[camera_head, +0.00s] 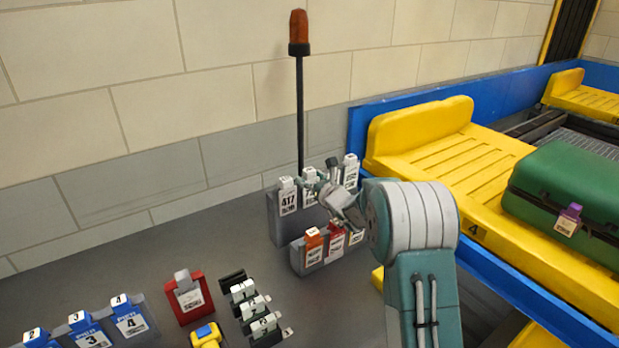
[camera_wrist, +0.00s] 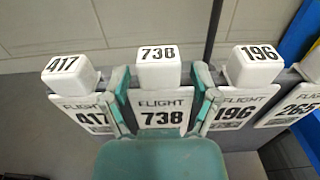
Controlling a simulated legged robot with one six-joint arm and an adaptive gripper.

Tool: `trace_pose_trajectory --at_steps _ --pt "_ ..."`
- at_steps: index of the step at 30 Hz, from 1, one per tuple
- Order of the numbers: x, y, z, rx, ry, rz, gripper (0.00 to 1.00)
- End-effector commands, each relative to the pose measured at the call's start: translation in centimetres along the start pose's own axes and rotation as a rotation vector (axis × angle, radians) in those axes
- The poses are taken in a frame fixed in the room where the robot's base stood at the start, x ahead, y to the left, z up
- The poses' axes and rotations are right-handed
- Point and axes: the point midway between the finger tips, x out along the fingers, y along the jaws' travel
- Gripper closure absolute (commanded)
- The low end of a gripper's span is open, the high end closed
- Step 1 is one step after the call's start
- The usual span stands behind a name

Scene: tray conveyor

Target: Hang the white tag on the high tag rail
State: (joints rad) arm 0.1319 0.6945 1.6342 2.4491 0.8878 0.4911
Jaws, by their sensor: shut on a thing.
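The white tag marked 738 (camera_wrist: 158,54) is between the two fingers of my gripper (camera_wrist: 161,78), which is shut on it. In the head view my gripper (camera_head: 326,187) is at the grey high tag rail (camera_head: 289,232), with the held tag (camera_head: 310,173) upright in its row. White tags 417 (camera_wrist: 71,75) and 196 (camera_wrist: 254,66) stand on either side of it, and 265 (camera_wrist: 300,98) is farther right. My fingers and palm hide the lower part of 738, so I cannot tell how firmly it sits on the rail (camera_wrist: 285,78).
A lower rail in front holds orange (camera_head: 313,250), red (camera_head: 336,243) and white tags. A dark pole with an orange lamp (camera_head: 299,30) rises behind. A red holder (camera_head: 190,297) and blue tag holders (camera_head: 130,318) stand left. The conveyor's yellow tray (camera_head: 440,150) carries a green suitcase (camera_head: 570,185).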

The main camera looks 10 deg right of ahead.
Motion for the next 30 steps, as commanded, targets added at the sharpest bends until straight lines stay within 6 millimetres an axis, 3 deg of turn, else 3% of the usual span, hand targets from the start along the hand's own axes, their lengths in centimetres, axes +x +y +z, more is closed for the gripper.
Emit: trace_pose_trajectory --at_steps 1,2,17,30 --pt "0.0 0.0 0.0 0.000 0.000 0.000 0.09" --pt "0.0 0.0 0.0 0.000 0.000 0.000 0.00" --pt "-0.6 0.0 0.0 0.001 0.001 -0.001 0.00" --pt "-8.9 -0.1 -0.1 0.001 0.002 -0.003 0.00"
